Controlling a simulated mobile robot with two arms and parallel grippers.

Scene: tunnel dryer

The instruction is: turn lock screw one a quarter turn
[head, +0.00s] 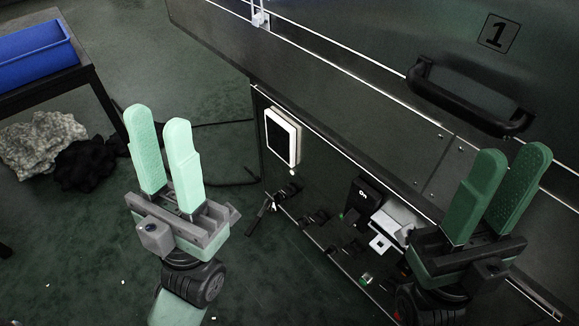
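A dark metal panel (372,117) carries a label "1" (498,33) at the upper right, with a black bar handle (467,97) below it. Small round fasteners show on the lower panel strip (395,140); I cannot tell which, if any, is lock screw one. My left gripper (156,115) points up in front of the floor, left of the machine, its two pale green fingers apart and empty. My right gripper (510,152) is in front of the panel, just below the right end of the handle in the picture, fingers apart and empty. It hides part of the panel behind it.
The machine's control face has a white-framed dark screen (282,137), a black box marked "ON" (364,195), a white fitting (382,242) and several dark knobs. A blue bin (35,52) stands on a table at left, with grey and black heaps (40,143) on the floor.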

